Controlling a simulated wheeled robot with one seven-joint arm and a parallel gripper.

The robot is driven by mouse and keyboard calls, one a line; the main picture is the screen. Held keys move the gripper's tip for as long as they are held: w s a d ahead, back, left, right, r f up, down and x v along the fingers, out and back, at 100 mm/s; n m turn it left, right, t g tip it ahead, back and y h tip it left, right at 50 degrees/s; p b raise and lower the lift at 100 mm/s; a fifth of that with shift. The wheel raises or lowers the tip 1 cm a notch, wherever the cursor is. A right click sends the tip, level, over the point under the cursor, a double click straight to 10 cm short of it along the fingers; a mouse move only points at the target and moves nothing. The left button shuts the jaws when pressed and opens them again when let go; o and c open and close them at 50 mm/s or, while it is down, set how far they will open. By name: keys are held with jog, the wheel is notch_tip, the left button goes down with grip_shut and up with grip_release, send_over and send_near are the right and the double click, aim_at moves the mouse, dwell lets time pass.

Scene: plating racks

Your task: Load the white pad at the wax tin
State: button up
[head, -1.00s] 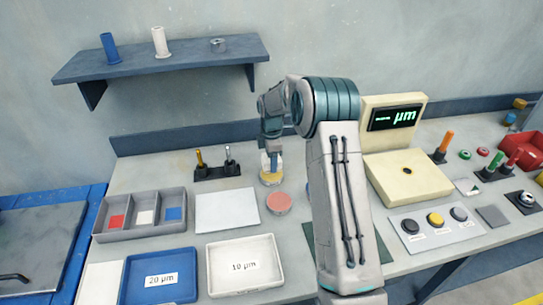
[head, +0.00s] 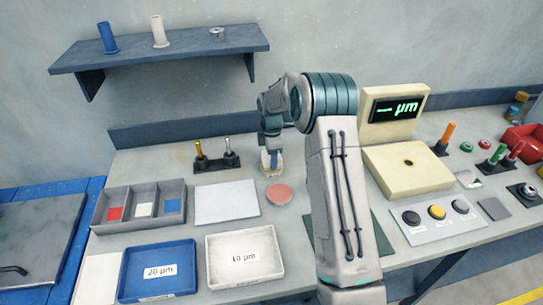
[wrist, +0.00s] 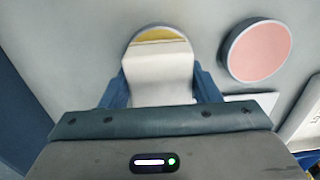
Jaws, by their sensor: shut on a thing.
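My gripper (wrist: 160,80) is shut on a white pad (wrist: 158,72), with a blue finger on each side of it. The wax tin (wrist: 158,33), round with yellow wax inside, shows just beyond the pad's front edge in the wrist view. The pad covers much of the tin there, and I cannot tell whether it touches the wax. In the head view my gripper (head: 272,158) points down at the tin, mostly hiding it.
A round pink tin (wrist: 260,50) stands close by. Left are a white plate (head: 227,202), a divided tray (head: 118,229) with red, white and blue squares, and a holder (head: 217,163) with two upright tools. Trays labelled 20 µm (head: 187,249) and 10 µm (head: 272,275) lie in front.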

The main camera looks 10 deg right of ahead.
jog(key=shift+f+b, duration=0.45)
jog(key=shift+f, duration=0.15)
dwell(1.3)
jog(key=shift+r, duration=0.1)
jog(key=shift+r+p, duration=2)
jog(key=shift+r, duration=1.5)
jog(key=shift+s+f+m, duration=0.3)
jog(key=shift+s+m, duration=0.15)
jog(key=shift+m, duration=0.25)
jog(key=s+f+m, duration=0.1)
jog(key=s+m, duration=0.2)
jog(key=m, duration=0.2)
jog(key=s+f+m+b, duration=0.1)
jog(key=s+m, duration=0.2)
jog(key=m, duration=0.1)
jog(key=s+f+m+b, duration=0.1)
jog(key=s+m, duration=0.3)
jog(key=m, duration=0.1)
jog(key=shift+f+m, duration=0.25)
jog(key=shift+m, duration=0.05)
jog(key=shift+s+f+m+b, duration=0.25)
jog(key=shift+s+m, duration=0.4)
jog(key=shift+m, duration=0.35)
